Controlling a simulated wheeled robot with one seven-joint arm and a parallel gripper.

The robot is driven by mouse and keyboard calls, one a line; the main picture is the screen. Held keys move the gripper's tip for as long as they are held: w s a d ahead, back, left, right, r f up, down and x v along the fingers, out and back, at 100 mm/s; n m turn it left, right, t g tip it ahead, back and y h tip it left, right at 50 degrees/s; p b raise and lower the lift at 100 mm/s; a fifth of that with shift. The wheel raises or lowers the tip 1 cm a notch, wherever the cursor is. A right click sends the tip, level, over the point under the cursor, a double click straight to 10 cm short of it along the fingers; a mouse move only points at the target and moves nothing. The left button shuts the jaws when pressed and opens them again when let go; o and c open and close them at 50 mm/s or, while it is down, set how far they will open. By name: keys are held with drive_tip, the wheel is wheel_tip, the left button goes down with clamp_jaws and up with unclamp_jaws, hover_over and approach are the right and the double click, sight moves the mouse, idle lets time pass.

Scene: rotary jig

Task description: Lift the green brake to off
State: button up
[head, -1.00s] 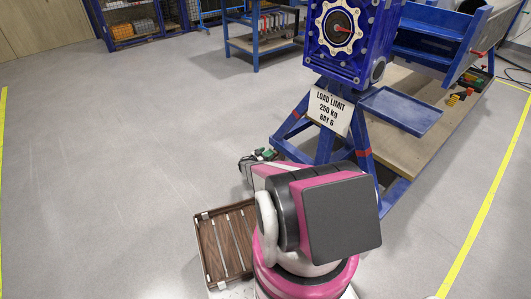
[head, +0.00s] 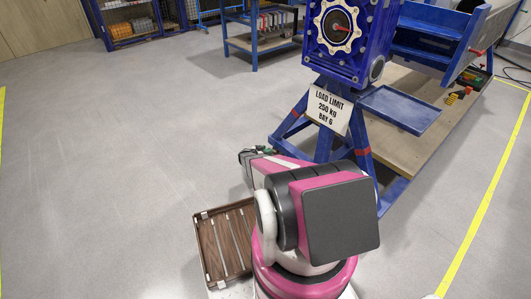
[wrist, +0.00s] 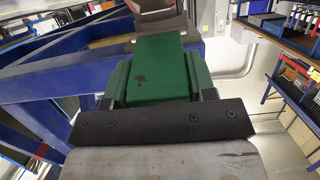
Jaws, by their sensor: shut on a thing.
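The green brake (wrist: 158,72) is a blocky green piece with a dark scuff, in the middle of the wrist view. My gripper (wrist: 162,112) is shut on it, with a dark jaw bar across its near end and a dark piece at its far end. In the head view, my gripper (head: 252,157) is low at the left foot of the blue stand, and only a small green bit (head: 268,150) of the brake shows beside it. My arm and the gripper hide most of the brake there, so its exact position cannot be read.
The blue stand (head: 362,150) carries a blue box with a cream toothed ring (head: 340,27) and a load limit sign (head: 329,109). A blue tray (head: 405,108) juts out to the right. A wooden slatted crate (head: 224,241) is at lower left. The left floor is clear.

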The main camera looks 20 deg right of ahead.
drive_tip(key=o, duration=1.3)
drive_tip(key=shift+a+r, duration=0.1)
drive_tip(key=v, duration=1)
drive_tip(key=shift+s+a, duration=0.15)
drive_tip(key=shift+a, duration=0.15)
drive_tip(key=shift+r, duration=0.1)
drive_tip(key=s+a+r+n+g+y, duration=0.1)
drive_tip(key=s+a+r+n+y, duration=0.3)
drive_tip(key=s+r, duration=0.6)
drive_tip(key=s+a+r+n+g+y, duration=0.2)
drive_tip(key=s+a+r+n+y, duration=0.3)
drive_tip(key=s+r, duration=0.5)
drive_tip(key=s+a+r+n+g+y, duration=0.2)
drive_tip(key=s+a+r+n+y, duration=0.3)
drive_tip(key=s+r, duration=0.6)
drive_tip(key=shift+a+r, duration=0.2)
drive_tip(key=shift+r, duration=0.5)
drive_tip(key=shift+a+r, duration=0.2)
drive_tip(key=shift+r, duration=0.45)
drive_tip(key=shift+a+r, duration=0.2)
drive_tip(key=shift+r, duration=0.5)
